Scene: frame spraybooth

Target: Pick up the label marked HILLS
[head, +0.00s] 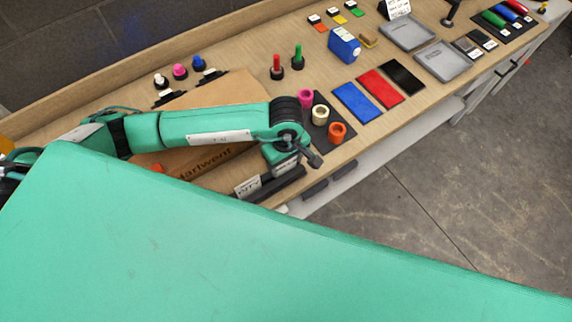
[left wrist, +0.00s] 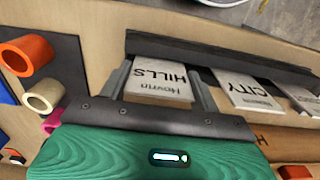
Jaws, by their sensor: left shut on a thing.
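The white HILLS label (left wrist: 160,82) sits between the two fingers of my left gripper (left wrist: 160,88) in the left wrist view. The fingers are shut on its two sides. The label's far edge is at the long dark rack (left wrist: 222,58); I cannot tell whether it still touches it. In the head view my left gripper (head: 286,163) is over the rack (head: 277,187) at the bench's front edge and mostly hides the label. My right gripper is not in view.
The CITY label (left wrist: 245,92) stands close beside the HILLS label, with another label (left wrist: 302,97) beyond it. Orange (left wrist: 27,54) and cream (left wrist: 42,96) rings are on a dark mat near the gripper. A cardboard piece (head: 235,92) lies behind my arm.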

